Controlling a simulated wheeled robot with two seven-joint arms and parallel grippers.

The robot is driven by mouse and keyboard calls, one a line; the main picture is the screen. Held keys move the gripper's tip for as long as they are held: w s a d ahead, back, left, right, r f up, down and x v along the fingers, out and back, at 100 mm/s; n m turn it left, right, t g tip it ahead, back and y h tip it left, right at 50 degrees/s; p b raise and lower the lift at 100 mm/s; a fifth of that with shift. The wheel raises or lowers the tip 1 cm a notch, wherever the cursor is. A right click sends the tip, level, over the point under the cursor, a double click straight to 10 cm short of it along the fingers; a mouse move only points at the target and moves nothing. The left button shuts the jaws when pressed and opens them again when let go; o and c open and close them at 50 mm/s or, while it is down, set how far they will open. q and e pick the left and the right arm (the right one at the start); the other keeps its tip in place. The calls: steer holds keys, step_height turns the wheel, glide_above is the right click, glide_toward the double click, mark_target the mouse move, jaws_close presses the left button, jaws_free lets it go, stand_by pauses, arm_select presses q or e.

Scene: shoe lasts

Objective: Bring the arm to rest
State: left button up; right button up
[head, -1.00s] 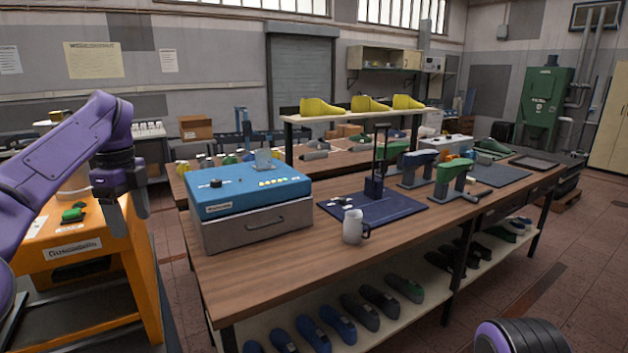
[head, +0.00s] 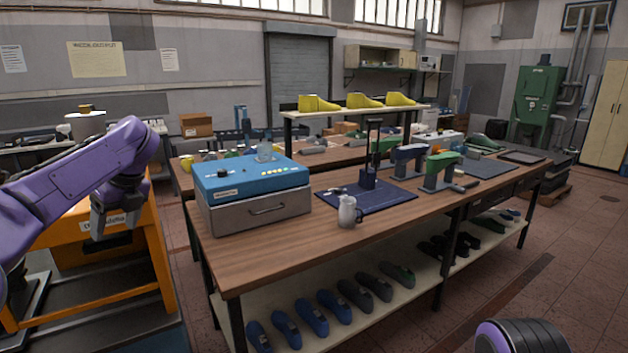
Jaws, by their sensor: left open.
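My left arm is purple and comes in from the left in the head view. My right gripper is not in view; only a rounded purple and black part of my own shows at the bottom right edge.
Tiled floor (head: 580,270) is clear at right.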

arm_select(q)
steer(key=w+d+f+m+t+y, duration=0.1)
steer(key=d+f+m+t+y, duration=0.25)
steer(key=f+m, duration=0.65)
steer(key=w+d+f+m+t+y, duration=0.2)
steer(key=f+m+t+y, duration=0.2)
steer(key=f+m, duration=0.65)
steer(key=s+d+f+m+t+h, duration=0.2)
steer(key=s+d+f+m+h, duration=0.15)
steer(key=s+f+m, duration=0.4)
steer(key=s+d+f+m+h, duration=0.4)
steer(key=s+f+m, duration=0.5)
steer(key=s+f, duration=0.45)
steer(key=s+a+f+m+g+h, duration=0.1)
steer(key=s+f+m+g, duration=0.1)
steer(key=s, duration=0.9)
steer(key=s+f+m+g, duration=0.3)
steer(key=s+f+g, duration=0.1)
steer(key=s, duration=0.8)
steer(key=shift+s+a+f+h, duration=0.2)
steer(key=shift+a+f+h, duration=0.2)
steer(key=shift+f, duration=0.3)
steer(key=shift+g, duration=0.25)
